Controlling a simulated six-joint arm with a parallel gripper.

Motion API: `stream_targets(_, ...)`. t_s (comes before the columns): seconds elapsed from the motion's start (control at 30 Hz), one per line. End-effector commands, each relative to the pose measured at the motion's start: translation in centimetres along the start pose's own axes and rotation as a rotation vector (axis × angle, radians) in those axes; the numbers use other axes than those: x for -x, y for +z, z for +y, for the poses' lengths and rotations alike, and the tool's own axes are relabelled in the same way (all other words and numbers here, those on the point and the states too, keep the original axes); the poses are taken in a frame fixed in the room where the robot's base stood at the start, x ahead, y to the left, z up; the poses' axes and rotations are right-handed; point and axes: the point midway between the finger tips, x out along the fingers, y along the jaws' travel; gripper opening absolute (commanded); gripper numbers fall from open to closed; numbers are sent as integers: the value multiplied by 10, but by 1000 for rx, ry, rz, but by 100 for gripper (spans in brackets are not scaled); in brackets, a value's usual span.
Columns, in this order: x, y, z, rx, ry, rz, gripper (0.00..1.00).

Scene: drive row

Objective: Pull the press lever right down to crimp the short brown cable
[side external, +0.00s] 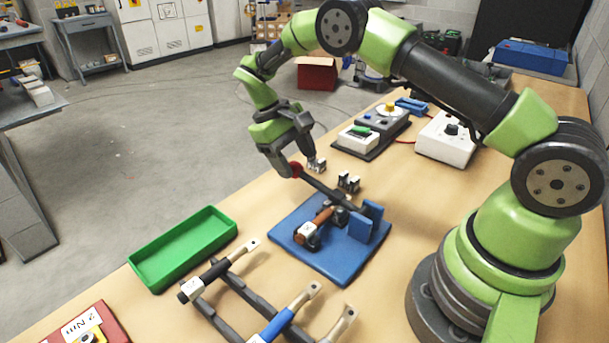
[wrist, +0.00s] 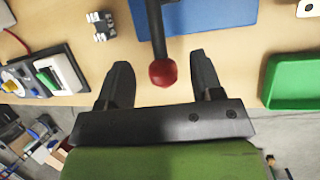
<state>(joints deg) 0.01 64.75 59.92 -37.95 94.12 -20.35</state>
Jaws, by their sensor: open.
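The press is a blue base plate (side external: 340,262) with blue upright brackets (side external: 370,222). Its dark lever (side external: 330,191) slopes up from the brackets to a red ball knob (side external: 296,170), clear of the base. My gripper (side external: 295,162) is open at the knob. In the wrist view the red knob (wrist: 162,73) sits between my two spread fingers, with a gap on each side. I cannot tell from this whether the knob is at fingertip depth.
A green tray (side external: 183,248) lies left of the press. A dark rack (side external: 240,288) in front holds several cables. A test unit (side external: 372,133) and a white box with a black knob (side external: 447,140) stand at the back.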

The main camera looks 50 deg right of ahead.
Motion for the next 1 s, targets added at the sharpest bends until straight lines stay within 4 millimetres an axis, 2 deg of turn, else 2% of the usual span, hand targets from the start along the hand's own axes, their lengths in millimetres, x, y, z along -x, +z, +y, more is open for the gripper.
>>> stream_targets(0.1, -20, 1, 0, 0, 0, -4, 60)
stream_targets(0.3, -41, 0, 0, 1, 0, -2, 60)
stream_targets(0.63, -45, 0, 0, 0, -1, 1, 60)
stream_targets(0.67, -45, 0, 0, 0, -1, 1, 58)
stream_targets(0.9, -45, 0, 0, 0, -1, 1, 3)
stream_targets(1.0, -45, 0, 0, 0, 0, 1, 0)
